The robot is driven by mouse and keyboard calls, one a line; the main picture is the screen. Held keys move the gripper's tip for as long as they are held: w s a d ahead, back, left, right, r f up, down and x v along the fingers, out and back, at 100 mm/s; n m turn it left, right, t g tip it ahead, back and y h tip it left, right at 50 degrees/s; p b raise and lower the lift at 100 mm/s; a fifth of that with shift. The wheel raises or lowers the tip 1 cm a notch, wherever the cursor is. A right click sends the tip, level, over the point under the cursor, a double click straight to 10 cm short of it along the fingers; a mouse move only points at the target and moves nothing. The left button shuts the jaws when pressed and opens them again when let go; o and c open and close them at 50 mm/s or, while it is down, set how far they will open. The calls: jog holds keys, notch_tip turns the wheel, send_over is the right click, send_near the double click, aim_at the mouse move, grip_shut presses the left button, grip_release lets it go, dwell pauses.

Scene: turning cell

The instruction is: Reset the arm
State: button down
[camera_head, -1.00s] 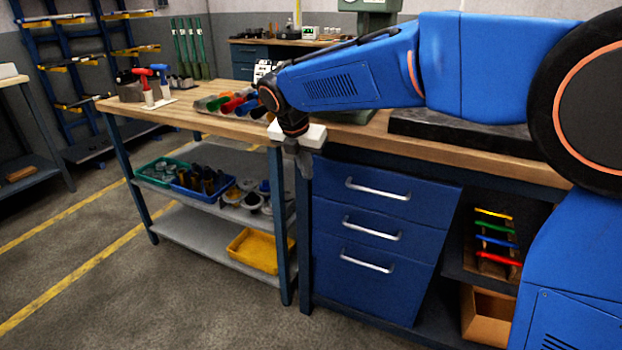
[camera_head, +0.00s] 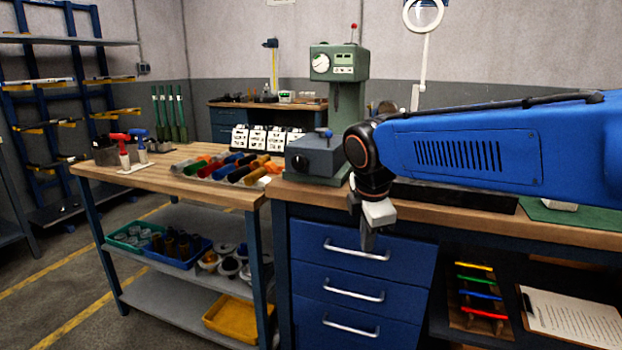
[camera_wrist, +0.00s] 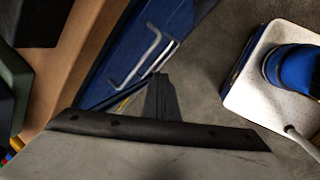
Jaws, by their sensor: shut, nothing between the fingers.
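My gripper (camera_head: 367,240) hangs pointing down in front of the blue drawer cabinet (camera_head: 350,282), just off the front edge of the wooden workbench (camera_head: 450,222). Its fingers are shut with nothing between them. In the wrist view the shut fingers (camera_wrist: 160,92) show as a dark wedge, with the blue drawers and their bar handles beyond. My blue arm reaches in from the right above the bench.
A green machine with a dial (camera_head: 338,65) stands on the bench behind my wrist. Coloured-handled tools (camera_head: 240,170) lie to its left. A blue bin (camera_head: 178,262) and yellow tray (camera_head: 232,318) sit on shelves below. A clipboard (camera_head: 570,318) is lower right.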

jog(key=s+d+f+m, duration=0.5)
jog(key=s+d+m, duration=0.3)
jog(key=s+m, duration=0.2)
jog(key=s+d+f+m+t, duration=0.1)
jog(key=s+d+f+m, duration=0.5)
jog(key=s+d+m, duration=0.2)
jog(key=s+m, duration=0.2)
jog(key=s, duration=0.2)
jog(key=shift+s+d+y, duration=0.25)
jog(key=shift+d+y, duration=0.05)
jog(key=shift+y, duration=0.1)
